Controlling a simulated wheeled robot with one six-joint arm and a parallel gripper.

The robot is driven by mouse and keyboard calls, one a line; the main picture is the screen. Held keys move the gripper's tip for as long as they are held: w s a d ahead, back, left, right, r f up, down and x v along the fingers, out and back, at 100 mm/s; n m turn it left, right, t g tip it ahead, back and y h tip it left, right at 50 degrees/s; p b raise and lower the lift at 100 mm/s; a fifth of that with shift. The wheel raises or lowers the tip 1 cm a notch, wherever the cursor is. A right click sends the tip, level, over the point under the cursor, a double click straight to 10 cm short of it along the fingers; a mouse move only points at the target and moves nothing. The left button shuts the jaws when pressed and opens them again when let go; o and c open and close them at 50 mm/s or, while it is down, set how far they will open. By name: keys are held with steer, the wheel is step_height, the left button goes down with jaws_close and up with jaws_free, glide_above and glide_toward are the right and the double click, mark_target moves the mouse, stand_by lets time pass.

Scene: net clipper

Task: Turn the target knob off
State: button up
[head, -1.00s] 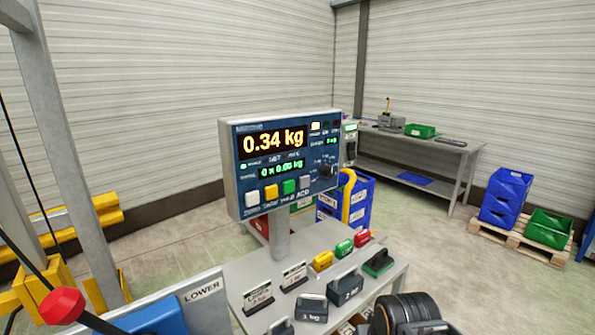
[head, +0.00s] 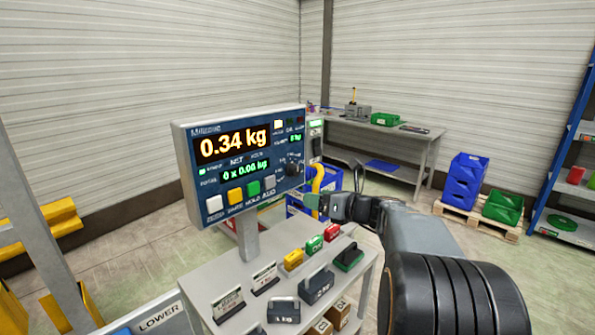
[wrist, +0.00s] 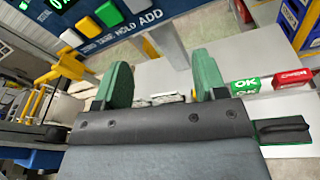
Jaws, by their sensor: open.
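The dark round knob (head: 294,169) sits at the right side of the blue front of the scale display (head: 188,160), which reads 0.34 kg. A row of push buttons runs along the lower edge of the panel. My gripper (head: 312,201) is just below and to the right of the knob in the head view, apart from it. In the wrist view my gripper (wrist: 162,82) shows two green fingers spread apart with nothing between them. The panel's lower edge with its buttons (wrist: 108,14) shows beyond the fingers. I cannot make out the knob in the wrist view.
A grey table (head: 210,268) under the display holds dark weights (head: 317,287), coloured blocks (head: 314,245) and label stands. Blue bins stand behind the panel. A workbench (head: 400,134) is at the back.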

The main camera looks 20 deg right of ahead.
mark_target(297, 172)
steer(key=w+d+r+m+t+h, duration=0.1)
steer(key=w+d+r+m+t, duration=0.1)
steer(key=d+m, duration=0.2)
steer(key=p+x, duration=0.2)
steer(key=x, duration=1)
steer(key=shift+w+r+p, duration=0.15)
steer(key=shift+w+p, duration=0.2)
steer(key=shift+p, duration=0.05)
steer(key=shift+r, duration=0.1)
steer(key=c, duration=0.9)
